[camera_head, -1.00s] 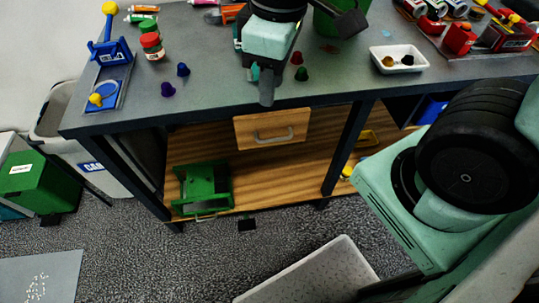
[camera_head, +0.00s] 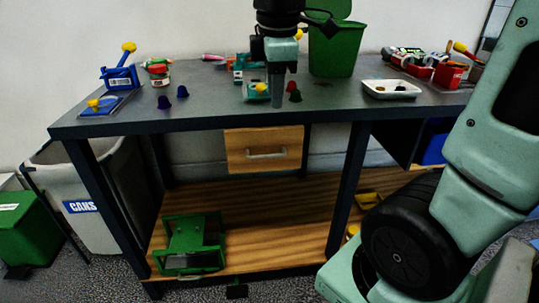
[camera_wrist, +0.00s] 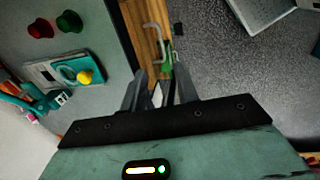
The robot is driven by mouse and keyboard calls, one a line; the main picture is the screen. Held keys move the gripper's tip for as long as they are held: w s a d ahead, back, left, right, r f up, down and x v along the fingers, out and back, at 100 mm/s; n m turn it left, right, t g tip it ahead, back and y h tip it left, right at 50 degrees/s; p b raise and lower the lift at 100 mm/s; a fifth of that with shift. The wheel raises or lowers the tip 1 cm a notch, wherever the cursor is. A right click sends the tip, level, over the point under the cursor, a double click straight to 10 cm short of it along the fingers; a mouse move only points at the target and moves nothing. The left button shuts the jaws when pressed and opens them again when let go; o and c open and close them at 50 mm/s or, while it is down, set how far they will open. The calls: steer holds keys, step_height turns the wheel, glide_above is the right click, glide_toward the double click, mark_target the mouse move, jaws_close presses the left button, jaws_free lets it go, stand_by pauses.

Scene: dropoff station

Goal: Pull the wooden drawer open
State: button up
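The wooden drawer (camera_head: 264,148) hangs under the tabletop, left of the middle leg. Its front looks shut and carries a grey bar handle (camera_head: 267,155). My gripper (camera_head: 277,103) points down in the head view, overlapping the tabletop above the drawer and apart from the handle. In the wrist view, my gripper's two fingers (camera_wrist: 160,78) stand apart with nothing held between them. The drawer's wooden edge (camera_wrist: 139,30) and handle (camera_wrist: 155,38) show just beyond the fingertips, with the handle roughly in line with the gap. I cannot tell the exact distance.
The dark tabletop (camera_head: 215,113) overhangs the drawer. Small purple, red and green pieces, a white tray (camera_head: 391,89) and a green bin (camera_head: 336,48) stand on it. A green frame (camera_head: 193,242) sits on the wooden lower shelf. A grey cans bin (camera_head: 75,180) stands left.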

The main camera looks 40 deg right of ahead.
mark_target(272, 155)
steer(key=f+b, duration=0.1)
steer(key=f, duration=0.4)
steer(key=w+d+f+b, duration=0.1)
steer(key=f+b, duration=0.1)
steer(key=f, duration=0.3)
steer(key=w+f+b, duration=0.1)
steer(key=f, duration=0.4)
steer(key=shift+w+d+b, duration=0.15)
steer(key=shift+d+b, duration=0.1)
steer(key=shift+b, duration=0.1)
jaws_close()
